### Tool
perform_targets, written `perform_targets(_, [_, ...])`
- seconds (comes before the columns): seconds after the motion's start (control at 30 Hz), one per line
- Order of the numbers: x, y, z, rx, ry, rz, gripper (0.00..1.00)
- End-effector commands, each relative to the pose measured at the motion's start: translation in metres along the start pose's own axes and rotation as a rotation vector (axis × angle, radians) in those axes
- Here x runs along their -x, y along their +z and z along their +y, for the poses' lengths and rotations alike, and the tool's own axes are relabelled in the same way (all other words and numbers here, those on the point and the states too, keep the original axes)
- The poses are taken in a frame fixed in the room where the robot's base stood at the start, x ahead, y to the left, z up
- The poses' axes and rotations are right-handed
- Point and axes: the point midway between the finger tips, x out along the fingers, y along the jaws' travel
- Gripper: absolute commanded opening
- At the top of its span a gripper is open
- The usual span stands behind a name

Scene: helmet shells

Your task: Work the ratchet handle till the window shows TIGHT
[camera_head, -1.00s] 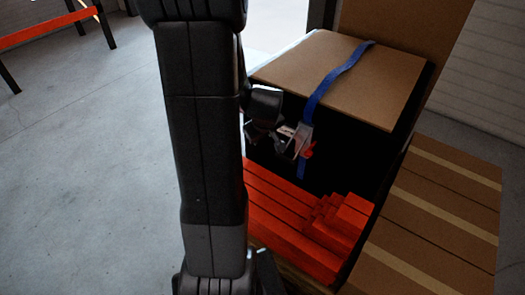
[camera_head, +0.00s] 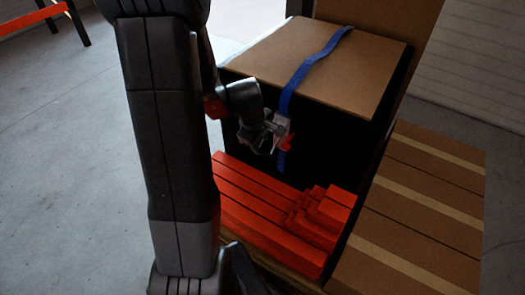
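A blue strap (camera_head: 303,70) runs over the top of a large box with a brown top (camera_head: 345,60) and down its dark front face. A small grey ratchet (camera_head: 282,126) sits on the strap just below the box's top edge. A red part (camera_head: 287,143) shows at the ratchet's lower right. My gripper (camera_head: 267,138) is at the ratchet's left side, very close to it or touching it. The fingers are small and dark here, so I cannot tell whether they hold the handle. The window and its wording are too small to read.
Red-orange beams (camera_head: 262,205) lie stacked below the ratchet, in front of the box. A brown slatted carton (camera_head: 430,205) stands at the right. The grey floor (camera_head: 70,160) at the left is open, with a red barrier (camera_head: 30,18) at the far left.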

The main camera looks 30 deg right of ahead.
Motion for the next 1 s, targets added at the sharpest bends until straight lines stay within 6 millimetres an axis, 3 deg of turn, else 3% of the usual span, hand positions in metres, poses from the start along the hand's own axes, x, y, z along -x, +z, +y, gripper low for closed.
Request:
perform_targets(0.1, [-0.022,0.001,-0.001,0.0,-0.004,-0.002,0.4])
perform_targets(0.3, [-0.048,0.0,-0.001,0.001,-0.002,-0.001,0.4])
perform_targets(0.77, [-0.059,0.0,0.0,0.0,0.0,0.001,0.4])
perform_targets(0.8, [-0.059,0.0,0.0,0.0,0.0,0.001,0.38])
perform_targets(1.0, [-0.059,0.0,0.0,0.0,0.0,0.001,0.0])
